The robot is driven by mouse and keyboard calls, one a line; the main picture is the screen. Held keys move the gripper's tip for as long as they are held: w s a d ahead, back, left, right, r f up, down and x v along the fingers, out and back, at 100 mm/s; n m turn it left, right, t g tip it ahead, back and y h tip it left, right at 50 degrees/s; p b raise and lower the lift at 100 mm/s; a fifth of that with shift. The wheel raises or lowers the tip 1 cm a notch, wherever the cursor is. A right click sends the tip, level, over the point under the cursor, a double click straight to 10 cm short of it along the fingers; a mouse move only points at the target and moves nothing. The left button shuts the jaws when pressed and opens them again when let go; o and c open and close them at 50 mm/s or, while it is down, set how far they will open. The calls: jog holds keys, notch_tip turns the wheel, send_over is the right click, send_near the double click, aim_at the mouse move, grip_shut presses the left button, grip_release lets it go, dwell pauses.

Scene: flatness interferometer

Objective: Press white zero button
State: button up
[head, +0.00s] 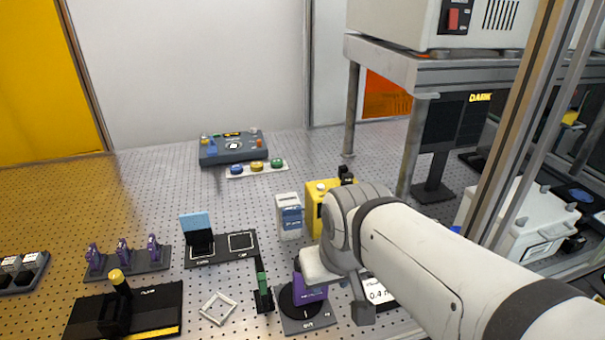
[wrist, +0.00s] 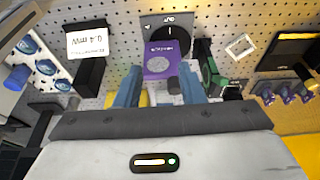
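A yellow box (head: 315,218) stands right of the middle in the head view, partly behind my arm. A small white round cap (head: 321,187) sits on its top; it may be the zero button, but no label is readable. My gripper (wrist: 160,91) shows two blue fingers set apart in the wrist view. A bit of yellow (wrist: 146,98), probably the box, shows between them, with a dark stub beside it. No white button is visible in the wrist view. My arm hides the fingers in the head view.
A purple block (head: 311,288) sits on a black round stage, also in the wrist view (wrist: 161,60). A white-and-blue container (head: 289,216) stands left of the yellow box. A control panel (head: 233,148) and coloured buttons are at the back. A metal frame bounds the right side.

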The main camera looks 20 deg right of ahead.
grip_shut()
dwell(1.1)
